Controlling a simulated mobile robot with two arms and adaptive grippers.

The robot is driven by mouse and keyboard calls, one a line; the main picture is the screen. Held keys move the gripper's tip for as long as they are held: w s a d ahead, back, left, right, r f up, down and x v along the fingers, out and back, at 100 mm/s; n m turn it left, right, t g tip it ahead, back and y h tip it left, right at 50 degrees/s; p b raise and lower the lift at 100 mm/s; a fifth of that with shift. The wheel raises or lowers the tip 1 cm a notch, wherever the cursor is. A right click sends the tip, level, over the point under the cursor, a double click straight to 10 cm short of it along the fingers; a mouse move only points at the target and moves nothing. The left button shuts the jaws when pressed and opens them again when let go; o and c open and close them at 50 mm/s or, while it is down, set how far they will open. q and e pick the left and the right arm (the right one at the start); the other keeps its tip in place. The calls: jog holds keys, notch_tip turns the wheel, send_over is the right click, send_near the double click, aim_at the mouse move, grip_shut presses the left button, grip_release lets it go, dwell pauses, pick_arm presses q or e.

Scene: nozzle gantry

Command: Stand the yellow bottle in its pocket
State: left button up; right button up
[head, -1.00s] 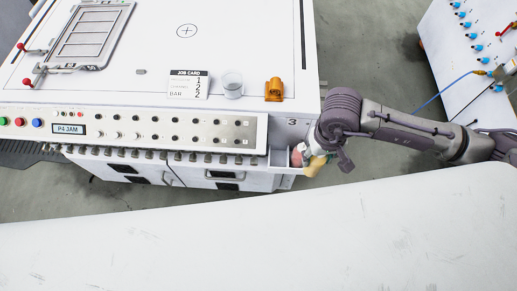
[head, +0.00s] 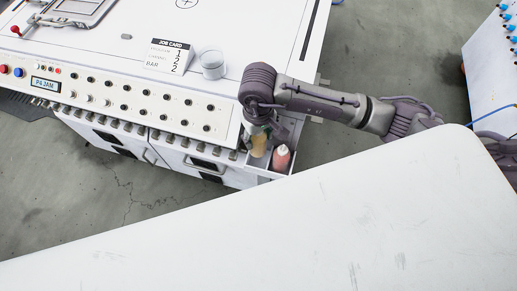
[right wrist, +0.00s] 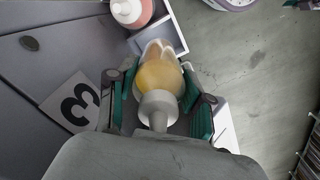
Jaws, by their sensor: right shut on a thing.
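The yellow bottle (head: 259,146) is in my right gripper at the machine's front right corner. In the right wrist view the yellow bottle (right wrist: 158,78) has a pale nozzle cap facing the camera, with the green finger pads of my right gripper (right wrist: 160,88) on both sides. The white pocket rack (head: 295,135) is on the machine's side. Its edge also shows past the bottle (right wrist: 176,38). The bottle looks about upright over or in the rack; its base is hidden, so I cannot tell whether it is seated. My left gripper is not in view.
A pink-red bottle (head: 281,159) stands in the rack, right beside the yellow one. A glass cup (head: 212,65) and a job card (head: 168,56) stand on the machine top. A panel marked 3 (right wrist: 77,103) is close beside my gripper. A white surface (head: 300,225) fills the foreground.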

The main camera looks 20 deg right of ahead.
aim_at(259, 146)
jog(key=shift+f, duration=0.75)
jog(key=shift+d+f+b, duration=0.1)
jog(key=shift+f+b, duration=0.3)
jog(key=shift+f, duration=0.05)
notch_tip(259, 146, down, 3)
jog(key=shift+f+b, duration=0.2)
jog(key=shift+b, duration=0.75)
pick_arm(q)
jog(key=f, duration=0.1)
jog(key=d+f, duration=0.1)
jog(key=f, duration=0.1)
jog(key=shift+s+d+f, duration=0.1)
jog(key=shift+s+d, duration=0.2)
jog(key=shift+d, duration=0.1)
pick_arm(e)
jog(key=shift+r, duration=0.1)
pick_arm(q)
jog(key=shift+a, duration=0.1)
pick_arm(e)
jog(key=shift+f, duration=0.2)
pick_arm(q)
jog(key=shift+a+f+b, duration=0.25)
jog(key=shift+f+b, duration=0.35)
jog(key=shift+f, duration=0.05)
pick_arm(e)
jog(key=shift+f, duration=0.35)
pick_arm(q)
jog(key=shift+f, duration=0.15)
pick_arm(e)
jog(key=shift+f, duration=0.1)
